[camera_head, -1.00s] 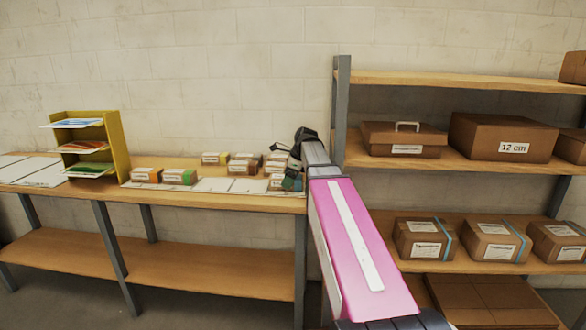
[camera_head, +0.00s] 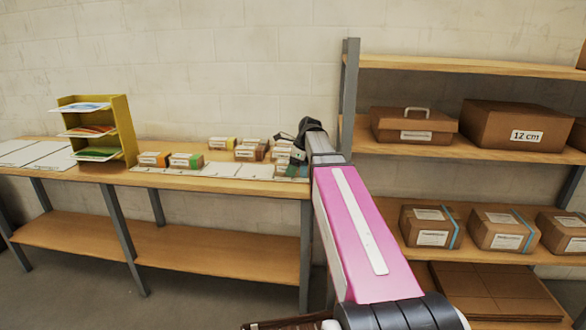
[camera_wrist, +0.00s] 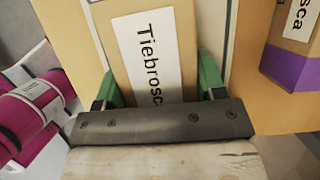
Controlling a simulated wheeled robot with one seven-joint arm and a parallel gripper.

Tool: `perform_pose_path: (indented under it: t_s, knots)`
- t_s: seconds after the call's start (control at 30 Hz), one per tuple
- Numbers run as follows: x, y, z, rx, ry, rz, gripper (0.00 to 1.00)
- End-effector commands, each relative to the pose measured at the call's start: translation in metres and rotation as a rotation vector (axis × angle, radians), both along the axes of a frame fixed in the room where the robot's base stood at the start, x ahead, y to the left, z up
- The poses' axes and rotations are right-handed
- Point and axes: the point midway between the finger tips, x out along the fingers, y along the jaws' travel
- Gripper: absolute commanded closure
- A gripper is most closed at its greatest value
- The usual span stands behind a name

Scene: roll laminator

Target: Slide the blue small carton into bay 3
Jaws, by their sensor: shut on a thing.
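My gripper (camera_wrist: 158,85) has green fingers on both sides of a small carton (camera_wrist: 126,60) with a white label reading "Tiebrosca". It is shut on this carton; no blue shows on the part in view. In the head view my gripper (camera_head: 298,158) is at the right end of the long table, low over its top. The carton in it is mostly hidden there by my wrist. Pale rectangles (camera_head: 222,169) lie along the table's front edge; I cannot read any bay number on them.
Small cartons with orange (camera_head: 153,159) and green (camera_head: 186,161) ends stand left of my gripper, with several more behind. A yellow sorter (camera_head: 123,130) stands further left. A shelf rack (camera_head: 349,90) rises close on the right. A purple-banded carton (camera_wrist: 290,70) is beside the held one.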

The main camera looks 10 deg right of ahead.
Motion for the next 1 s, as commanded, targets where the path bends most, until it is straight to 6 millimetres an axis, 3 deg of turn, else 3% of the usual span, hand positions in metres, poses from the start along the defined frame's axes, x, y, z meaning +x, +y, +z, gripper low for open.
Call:
perform_pose_path:
  t_s: [1.0]
  knots:
    - [0.015,0.042,0.000,0.000,0.000,0.001,0.64]
